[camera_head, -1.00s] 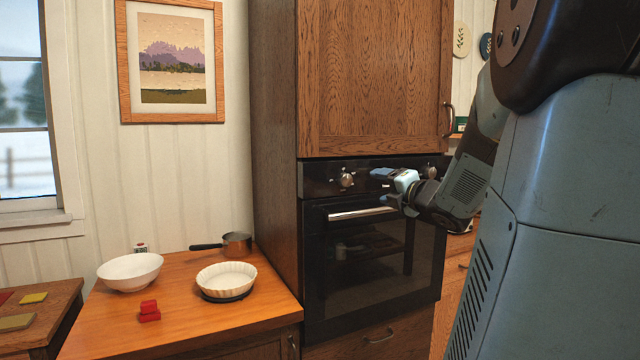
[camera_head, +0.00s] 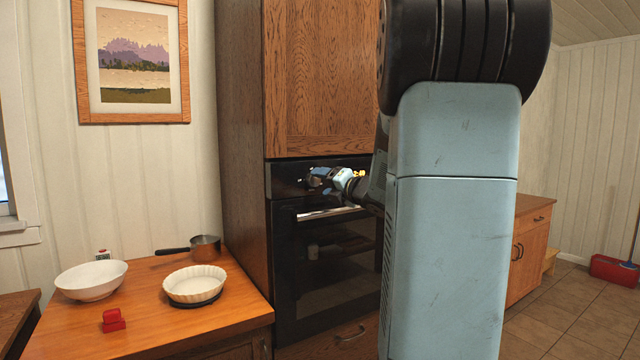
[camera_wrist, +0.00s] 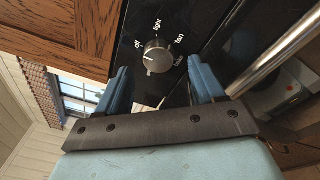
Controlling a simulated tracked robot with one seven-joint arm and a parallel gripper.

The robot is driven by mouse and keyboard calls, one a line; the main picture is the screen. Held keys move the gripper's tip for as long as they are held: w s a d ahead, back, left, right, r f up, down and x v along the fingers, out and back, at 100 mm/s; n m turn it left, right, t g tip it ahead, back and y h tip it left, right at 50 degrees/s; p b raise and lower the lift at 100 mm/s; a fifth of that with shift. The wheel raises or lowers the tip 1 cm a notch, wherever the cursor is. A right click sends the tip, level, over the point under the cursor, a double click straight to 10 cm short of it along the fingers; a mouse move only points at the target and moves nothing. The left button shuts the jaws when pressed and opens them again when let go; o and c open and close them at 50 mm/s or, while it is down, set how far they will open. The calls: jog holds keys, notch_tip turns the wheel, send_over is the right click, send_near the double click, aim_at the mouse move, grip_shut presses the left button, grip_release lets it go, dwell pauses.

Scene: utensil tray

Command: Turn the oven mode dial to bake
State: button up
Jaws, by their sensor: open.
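The oven mode dial (camera_wrist: 157,57) is a round silver knob on the black control panel, seen close in the wrist view. White labels around it read "off", "light" and "fan"; another at lower right is too small to read surely. I cannot tell surely where its pointer aims. My gripper (camera_wrist: 158,68) is open, with one blue finger on each side of the dial in the picture and nothing held. I cannot tell whether the fingers touch it. In the head view my gripper (camera_head: 332,179) is at the oven panel (camera_head: 284,180) and largely covers the dial.
The oven handle (camera_wrist: 275,60) runs close to the right finger. A wooden cabinet (camera_head: 318,80) stands above the oven. On the counter (camera_head: 150,335) at left are a white bowl (camera_head: 91,280), a fluted dish (camera_head: 195,283), a saucepan (camera_head: 205,248) and a red object (camera_head: 113,320).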

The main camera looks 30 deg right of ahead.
aim_at(314, 180)
jog(key=shift+w+a, duration=0.15)
jog(key=shift+w, duration=0.6)
jog(key=shift+w+a, duration=0.1)
jog(key=shift+w, duration=0.6)
jog(key=shift+c, duration=0.5)
jog(key=c, duration=0.9)
jog(key=shift+d, duration=0.15)
jog(key=shift+c, duration=0.3)
